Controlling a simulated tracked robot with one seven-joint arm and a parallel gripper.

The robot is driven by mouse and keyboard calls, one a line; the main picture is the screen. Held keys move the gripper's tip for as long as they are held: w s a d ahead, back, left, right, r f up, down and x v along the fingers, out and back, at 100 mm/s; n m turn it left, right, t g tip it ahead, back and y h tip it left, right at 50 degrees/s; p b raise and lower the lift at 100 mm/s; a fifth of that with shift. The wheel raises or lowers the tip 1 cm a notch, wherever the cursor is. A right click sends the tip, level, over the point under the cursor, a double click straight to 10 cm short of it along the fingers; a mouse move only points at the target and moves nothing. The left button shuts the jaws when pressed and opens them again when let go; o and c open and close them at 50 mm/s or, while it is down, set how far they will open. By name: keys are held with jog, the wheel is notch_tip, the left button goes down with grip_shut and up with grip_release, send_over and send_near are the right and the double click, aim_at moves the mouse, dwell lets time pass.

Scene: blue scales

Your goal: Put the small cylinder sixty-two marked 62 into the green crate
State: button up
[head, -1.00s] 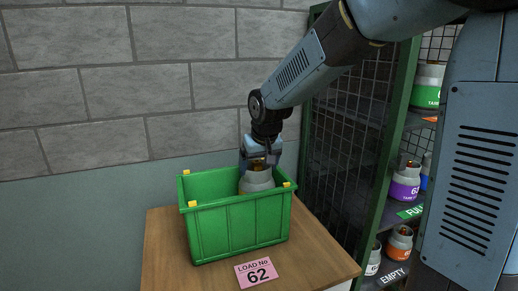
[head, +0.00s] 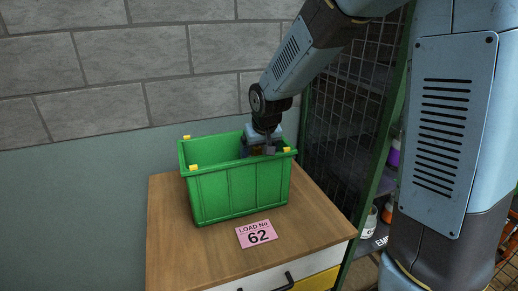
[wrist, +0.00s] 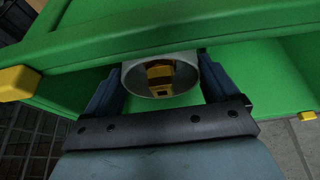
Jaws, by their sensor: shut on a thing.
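The green crate (head: 238,192) with yellow corner clips stands on the wooden table top. My gripper (head: 262,150) reaches down into its right part, its fingers partly behind the front wall. In the wrist view my gripper (wrist: 160,88) is shut on a cylinder (wrist: 160,75), seen from above as a pale round collar with a brass valve inside. The cylinder is within the crate walls, close to one of them. Its body and number are hidden, and I cannot tell whether it touches the crate floor.
A pink card (head: 256,234) reading "LOAD No 62" lies on the wooden table (head: 185,265) in front of the crate. A green-framed mesh rack (head: 345,150) with cylinders stands to the right. A brick wall is behind. The crate's left part looks clear.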

jog(key=o, duration=1.8)
jog(key=shift+f, duration=0.15)
jog(key=v, duration=1.2)
jog(key=shift+d, duration=0.1)
jog(key=shift+s+d+r+m+t+h, duration=0.2)
jog(key=shift+s+d+r+m, duration=0.4)
jog(key=shift+s+d, duration=2.55)
jog(key=shift+s+d+r+m+t+h, duration=0.2)
jog(key=shift+s+d+r+m, duration=0.4)
jog(key=shift+s+d, duration=2.55)
jog(key=shift+s+d+r+m+t+h, duration=0.2)
jog(key=shift+s+d+r+m, duration=0.4)
jog(key=shift+s+d, duration=2.55)
jog(key=shift+s+a+r, duration=0.15)
jog(key=shift+s+a, duration=0.7)
jog(key=shift+a, duration=0.05)
jog(key=shift+c, duration=0.3)
